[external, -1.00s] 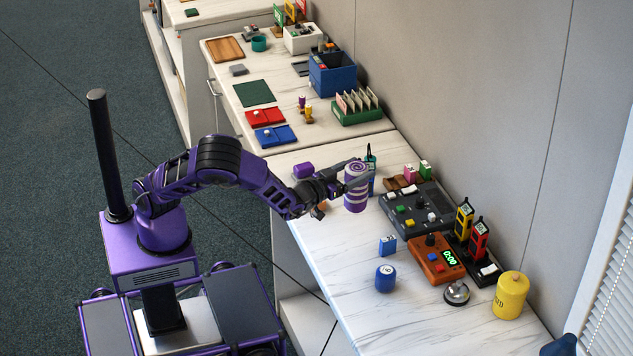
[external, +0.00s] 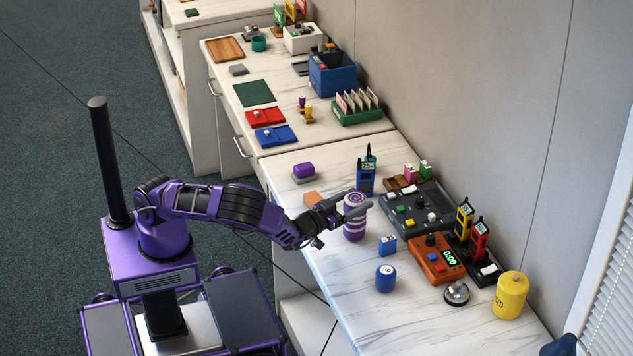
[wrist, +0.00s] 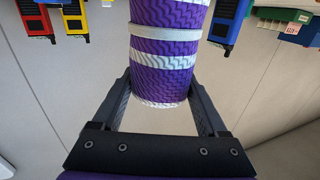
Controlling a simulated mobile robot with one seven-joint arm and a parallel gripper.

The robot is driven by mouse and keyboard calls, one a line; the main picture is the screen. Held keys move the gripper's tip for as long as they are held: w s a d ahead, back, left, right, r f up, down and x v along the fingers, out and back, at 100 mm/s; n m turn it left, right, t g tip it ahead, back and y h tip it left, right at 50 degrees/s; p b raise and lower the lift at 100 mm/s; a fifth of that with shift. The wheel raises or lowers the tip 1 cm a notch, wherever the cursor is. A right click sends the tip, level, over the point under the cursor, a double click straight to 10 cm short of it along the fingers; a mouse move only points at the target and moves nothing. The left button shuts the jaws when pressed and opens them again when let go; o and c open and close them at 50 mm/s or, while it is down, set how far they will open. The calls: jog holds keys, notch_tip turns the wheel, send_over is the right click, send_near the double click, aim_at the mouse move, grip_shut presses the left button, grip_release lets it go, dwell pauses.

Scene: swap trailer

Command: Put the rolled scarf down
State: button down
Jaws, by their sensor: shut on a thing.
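The rolled scarf (external: 355,220) is an upright roll with purple and white bands and a spiral on its top end. My gripper (external: 355,205) is shut on it, with one finger on each side near its upper part. In the wrist view the scarf (wrist: 168,48) stands between the two fingers of my gripper (wrist: 160,88), and its far end runs out of the picture. The scarf is over the front part of the near white counter (external: 340,270). I cannot tell whether its bottom touches the counter.
A small blue box (external: 388,245) and a blue canister (external: 385,278) are right of the scarf. A dark control panel (external: 418,208) and an orange timer (external: 437,258) lie behind. A blue radio (external: 366,175) stands beyond.

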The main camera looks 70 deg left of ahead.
jog(key=shift+f, duration=0.2)
grip_release()
jog(key=shift+r, duration=0.1)
jog(key=shift+r, duration=0.2)
jog(key=v, duration=1.2)
